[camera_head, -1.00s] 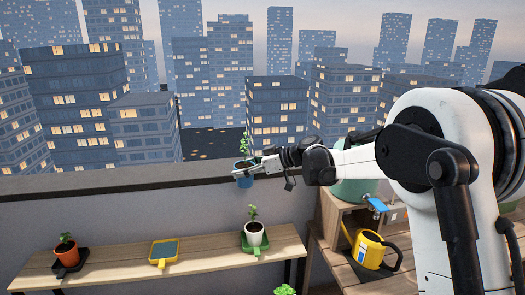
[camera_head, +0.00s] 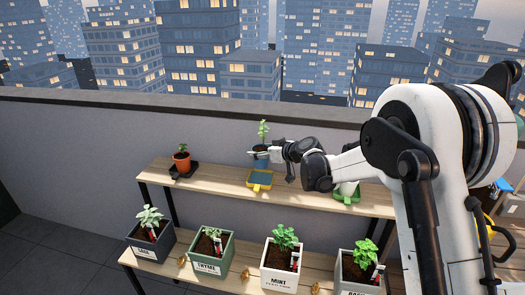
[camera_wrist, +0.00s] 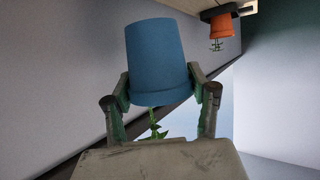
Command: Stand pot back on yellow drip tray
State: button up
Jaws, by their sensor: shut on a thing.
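The blue pot (camera_head: 261,161) with a green seedling (camera_head: 263,130) is upright between the fingers of my gripper (camera_head: 262,152), which is shut on it. In the wrist view, which shows things upside down, the blue pot (camera_wrist: 160,60) has a finger of my gripper (camera_wrist: 158,82) on each side, near its rim. The yellow drip tray (camera_head: 260,180) lies on the upper wooden shelf, just below the pot in the head view. It looks empty, with a blue-grey inside. The wrist view does not show the tray, so the gap beneath the pot is hard to tell.
On the upper shelf (camera_head: 215,180), an orange pot (camera_head: 182,163) stands on a black tray to the left. A white pot partly behind my arm stands on a green tray (camera_head: 346,197) to the right. Several labelled herb planters stand on the lower shelf. A wall (camera_head: 80,140) runs behind.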

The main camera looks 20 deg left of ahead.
aim_at(260, 165)
jog(key=shift+a+f, duration=0.1)
jog(key=shift+f+b, duration=0.6)
jog(key=shift+f, duration=1.25)
jog(key=shift+f+b, duration=1.25)
jog(key=shift+f, duration=0.2)
jog(key=shift+f+b, duration=0.35)
jog(key=shift+f, duration=0.05)
jog(key=o, duration=2.1)
jog(key=shift+r, duration=0.15)
jog(key=shift+r, duration=0.5)
